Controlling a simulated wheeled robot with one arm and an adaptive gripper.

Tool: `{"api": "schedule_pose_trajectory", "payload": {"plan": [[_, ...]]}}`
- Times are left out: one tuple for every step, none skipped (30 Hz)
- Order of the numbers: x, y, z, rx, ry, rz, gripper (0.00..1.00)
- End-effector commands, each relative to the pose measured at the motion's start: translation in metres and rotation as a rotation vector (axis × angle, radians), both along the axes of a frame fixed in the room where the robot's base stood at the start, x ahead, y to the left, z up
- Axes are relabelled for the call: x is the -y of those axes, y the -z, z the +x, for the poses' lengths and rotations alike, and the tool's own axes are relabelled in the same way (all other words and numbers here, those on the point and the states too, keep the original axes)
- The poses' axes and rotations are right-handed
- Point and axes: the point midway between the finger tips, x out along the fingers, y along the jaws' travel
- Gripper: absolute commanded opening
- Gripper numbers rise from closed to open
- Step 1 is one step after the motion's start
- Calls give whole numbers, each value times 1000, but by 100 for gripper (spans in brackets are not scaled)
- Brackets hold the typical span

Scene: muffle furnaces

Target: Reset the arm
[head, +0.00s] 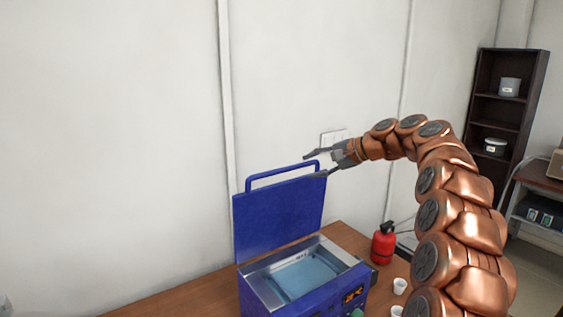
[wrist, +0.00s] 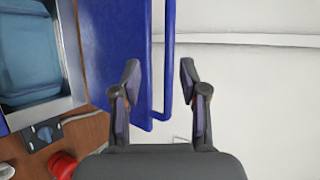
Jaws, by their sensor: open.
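My arm arches up on the right in the head view, and my gripper (head: 318,164) points left at its end.
A red fire extinguisher (head: 383,243) stands on the wooden table (head: 345,234), right of the device. White cups (head: 399,286) stand at the table's front right. A dark shelf (head: 508,95) is at the back right. The wall on the left is bare, with free space before it.

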Motion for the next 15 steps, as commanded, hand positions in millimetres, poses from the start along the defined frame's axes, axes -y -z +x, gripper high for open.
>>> {"api": "schedule_pose_trajectory", "payload": {"plan": [[-8,0,-12,-5,-21,-16,43],[-13,1,-19,-10,-33,-27,43],[-19,4,-27,-17,-49,-44,43],[-23,5,-33,-21,-61,-55,43],[-27,7,-41,-26,-73,-68,43],[-32,9,-50,-31,-89,-85,43],[-35,11,-57,-35,-100,-97,43],[-38,14,-64,-39,-112,-111,43],[-43,17,-74,-46,-130,-129,43],[-46,19,-82,-49,-141,-144,43],[-49,21,-89,-52,-153,-158,43],[-54,26,-100,-59,-170,-178,43],[-56,30,-108,-64,-182,-194,43],[-59,32,-116,-67,-194,-209,43],[-61,34,-127,-69,-209,-229,43]]}}
